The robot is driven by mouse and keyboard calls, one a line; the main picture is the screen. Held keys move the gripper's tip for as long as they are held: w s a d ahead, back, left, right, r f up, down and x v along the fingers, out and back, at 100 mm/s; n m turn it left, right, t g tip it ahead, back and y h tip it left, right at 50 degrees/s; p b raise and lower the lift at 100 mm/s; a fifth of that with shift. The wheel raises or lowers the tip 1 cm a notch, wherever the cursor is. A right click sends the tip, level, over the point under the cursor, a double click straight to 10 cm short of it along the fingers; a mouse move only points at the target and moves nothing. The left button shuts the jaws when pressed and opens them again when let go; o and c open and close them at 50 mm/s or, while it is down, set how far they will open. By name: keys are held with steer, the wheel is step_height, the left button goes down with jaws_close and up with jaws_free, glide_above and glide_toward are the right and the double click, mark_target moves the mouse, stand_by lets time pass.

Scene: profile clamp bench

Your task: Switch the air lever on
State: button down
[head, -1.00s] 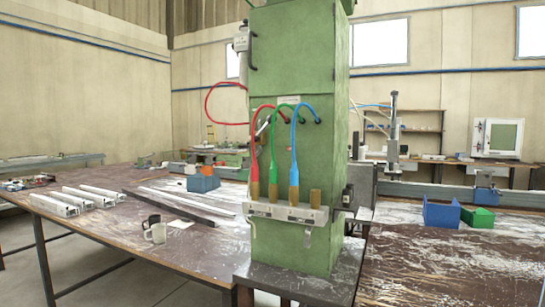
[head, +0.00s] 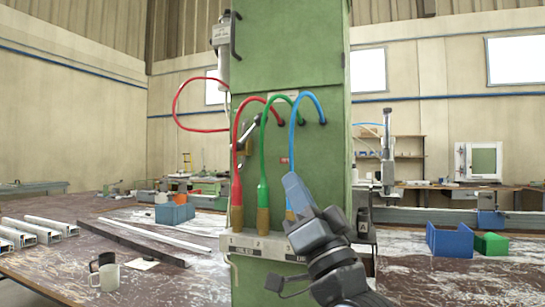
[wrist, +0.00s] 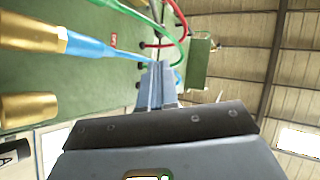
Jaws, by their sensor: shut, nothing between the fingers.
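A green machine column (head: 290,60) fills the middle of the head view. A silver lever-like part (head: 249,127) sits on its face, partly hidden behind the red hose (head: 237,150) and green hose (head: 263,150); I take it for the air lever, but cannot tell its position clearly. My gripper (head: 291,180) is shut and empty, pointing up in front of the column, right of and below that part. It covers the lower blue hose (head: 295,130). In the wrist view the closed fingers (wrist: 156,72) point toward the hoses, near the blue one (wrist: 100,48).
Brass fittings (head: 237,218) stand on a numbered manifold (head: 255,243) below the hoses. A small red label (head: 284,160) is on the column. A table at left holds mugs (head: 106,272) and metal profiles (head: 45,228). Blue (head: 449,241) and green (head: 491,244) bins stand at right.

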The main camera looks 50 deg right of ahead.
mark_target(263, 122)
steer(key=p+x, duration=0.5)
steer(key=x, duration=0.8)
steer(key=shift+w+r, duration=0.2)
steer(key=shift+r, duration=0.1)
